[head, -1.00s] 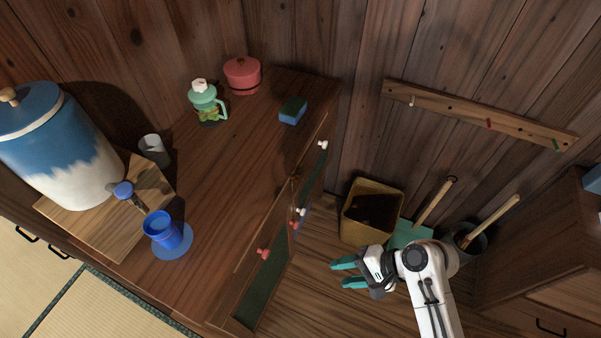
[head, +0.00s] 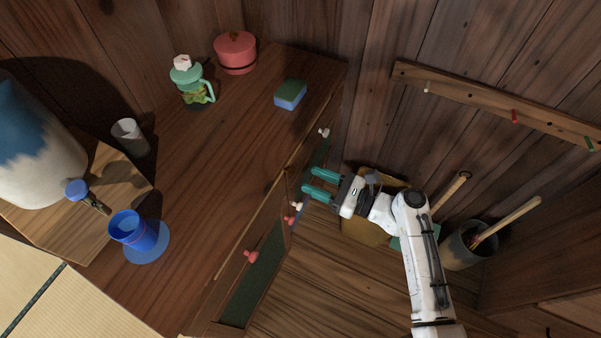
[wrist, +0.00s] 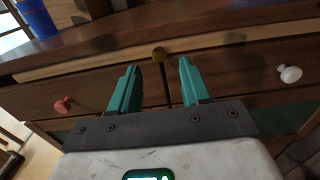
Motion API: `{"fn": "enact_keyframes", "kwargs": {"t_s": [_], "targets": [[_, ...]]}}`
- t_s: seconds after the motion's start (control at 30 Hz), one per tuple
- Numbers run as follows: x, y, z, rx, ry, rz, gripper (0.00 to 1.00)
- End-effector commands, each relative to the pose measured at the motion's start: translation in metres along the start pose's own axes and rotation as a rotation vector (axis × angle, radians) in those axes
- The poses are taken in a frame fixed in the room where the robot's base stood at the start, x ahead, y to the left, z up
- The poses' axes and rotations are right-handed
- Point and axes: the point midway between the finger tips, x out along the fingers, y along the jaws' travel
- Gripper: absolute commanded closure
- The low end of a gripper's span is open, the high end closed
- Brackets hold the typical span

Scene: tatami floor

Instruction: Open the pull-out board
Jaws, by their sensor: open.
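The pull-out board (wrist: 95,67) shows in the wrist view as a thin, light wooden strip under the cabinet's top. A small round brass knob (wrist: 159,54) sits at its middle. The board looks flush with the cabinet front. My gripper (head: 308,181) has teal fingers and is open and empty, close in front of the cabinet in the head view. In the wrist view the brass knob appears beyond and between the fingertips of my gripper (wrist: 158,66). I cannot tell the exact gap to it.
Below the board are drawers with a red knob (wrist: 63,105) and a white knob (wrist: 290,74). A bin (head: 365,228) stands behind my arm.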

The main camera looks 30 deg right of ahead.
Motion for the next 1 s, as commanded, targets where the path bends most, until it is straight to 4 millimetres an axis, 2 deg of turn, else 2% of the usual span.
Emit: {"fn": "enact_keyframes", "kwargs": {"t_s": [0.1,0.3,0.7,1.0], "targets": [[0.021,0.000,0.000,-0.001,0.000,0.002,0.53],[0.042,0.000,0.000,-0.001,0.000,0.001,0.53],[0.048,0.001,-0.001,-0.001,0.001,0.001,0.54],[0.047,0.000,-0.001,-0.001,0.001,0.000,0.83]]}}
